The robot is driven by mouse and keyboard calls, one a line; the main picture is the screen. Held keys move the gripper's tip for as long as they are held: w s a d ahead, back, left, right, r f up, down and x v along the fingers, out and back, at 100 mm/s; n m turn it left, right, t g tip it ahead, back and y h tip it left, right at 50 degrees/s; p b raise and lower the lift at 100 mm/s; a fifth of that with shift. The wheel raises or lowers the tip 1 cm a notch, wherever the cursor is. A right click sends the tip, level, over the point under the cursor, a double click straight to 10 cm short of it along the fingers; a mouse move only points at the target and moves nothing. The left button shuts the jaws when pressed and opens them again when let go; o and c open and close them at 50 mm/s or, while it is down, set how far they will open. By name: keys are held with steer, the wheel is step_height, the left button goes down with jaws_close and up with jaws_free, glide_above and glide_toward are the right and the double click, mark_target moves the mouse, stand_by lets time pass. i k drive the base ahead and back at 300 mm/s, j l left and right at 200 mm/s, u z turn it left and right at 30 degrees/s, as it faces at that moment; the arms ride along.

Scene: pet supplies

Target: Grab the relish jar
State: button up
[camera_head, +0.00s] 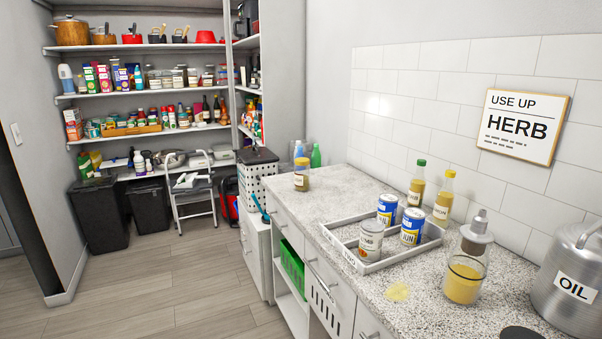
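A small jar (301,175) with a yellowish-brown lid and a pale label stands upright near the far left end of the speckled counter (335,190). Its label is too small to read, so I cannot tell for sure that it is the relish jar. Nothing touches it. A clear container (464,281) with yellow contents and a grey top piece (476,231) stands at the right; its label is not readable. My gripper is not in view.
A low tray (348,254) holds several cans. Floor (170,290) is clear at left.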

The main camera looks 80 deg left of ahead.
mark_target(302, 167)
steer(key=u, duration=2.25)
steer(key=i+j+z, duration=0.25)
steer(key=i+j, duration=0.25)
steer(key=j, duration=0.1)
